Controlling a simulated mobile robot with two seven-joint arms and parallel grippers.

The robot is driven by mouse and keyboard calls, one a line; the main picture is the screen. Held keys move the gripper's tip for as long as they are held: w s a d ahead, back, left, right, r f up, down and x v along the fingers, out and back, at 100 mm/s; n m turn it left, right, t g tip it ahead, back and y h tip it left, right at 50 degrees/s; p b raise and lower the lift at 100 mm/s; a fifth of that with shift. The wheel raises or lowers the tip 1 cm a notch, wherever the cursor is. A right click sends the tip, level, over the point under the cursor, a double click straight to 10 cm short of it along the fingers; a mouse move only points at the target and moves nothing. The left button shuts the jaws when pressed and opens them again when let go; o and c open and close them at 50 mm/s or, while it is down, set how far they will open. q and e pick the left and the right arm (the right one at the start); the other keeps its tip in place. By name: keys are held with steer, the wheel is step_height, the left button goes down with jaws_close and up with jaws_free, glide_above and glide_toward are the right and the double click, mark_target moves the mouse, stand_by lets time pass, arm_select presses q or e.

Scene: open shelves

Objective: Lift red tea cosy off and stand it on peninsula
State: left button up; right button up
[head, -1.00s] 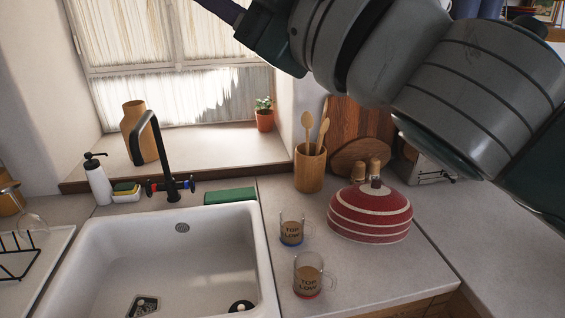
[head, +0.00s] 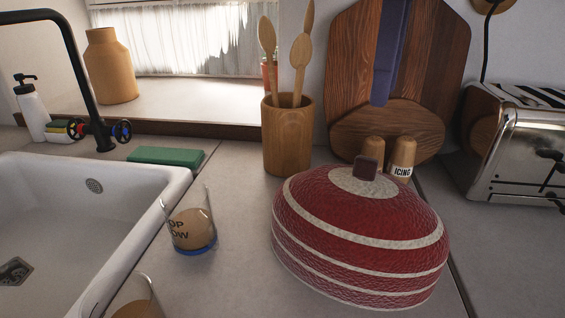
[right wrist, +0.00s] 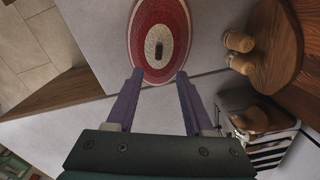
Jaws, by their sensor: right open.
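The red tea cosy (head: 360,240) is a dome with cream bands and a dark knob on top. It stands on the counter at the lower right in the head view; whatever is under it is hidden. My right gripper (right wrist: 160,76) is open and empty. In the right wrist view its two purple fingers are spread, with the cosy (right wrist: 148,15) and its knob just beyond the fingertips. In the head view a purple finger hangs at the top, above the knob. My left gripper is not in view. I cannot tell which surface is the peninsula.
A toaster (head: 510,150) is at right. A glass mug (head: 190,225) stands left of the cosy, beside the sink (head: 130,200).

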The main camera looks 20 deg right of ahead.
mark_target(368, 158)
steer(key=f, duration=0.3)
steer(key=shift+s+a+f+p, duration=0.1)
steer(key=shift+a+f+p, duration=0.1)
steer(key=shift+f+p, duration=0.2)
step_height(368, 158, down, 5)
steer(key=shift+f+p, duration=0.1)
steer(key=shift+p, duration=0.65)
steer(key=shift+f, duration=0.3)
steer(key=c, duration=0.4)
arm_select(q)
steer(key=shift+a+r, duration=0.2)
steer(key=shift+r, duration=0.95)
arm_select(e)
jaws_close()
